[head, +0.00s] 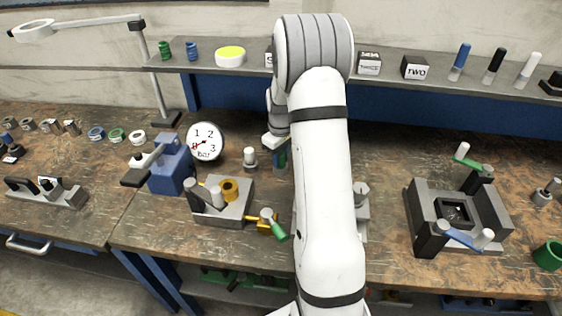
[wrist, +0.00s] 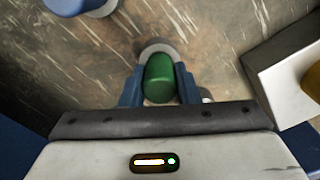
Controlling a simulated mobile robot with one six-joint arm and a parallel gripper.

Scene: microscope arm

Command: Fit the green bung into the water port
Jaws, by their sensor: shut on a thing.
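My gripper (wrist: 160,85) is shut on the green bung (wrist: 160,78), with a blue finger on each side of it in the wrist view. A pale grey round piece (wrist: 157,49) shows just beyond the bung; I cannot tell whether they touch. In the head view my gripper (head: 279,160) is low over the bench, partly hidden by my arm, and a little of the green bung (head: 283,158) shows. I cannot tell which fitting is the water port. A grey block (head: 235,207) with a brass-coloured ring (head: 230,190) stands left of my arm.
A pressure gauge (head: 205,142) and a blue block with a lever (head: 172,165) stand to the left. A small grey post (head: 250,158) is beside my gripper. A dark square fixture (head: 455,212) stands at the right. A shelf (head: 390,72) runs behind.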

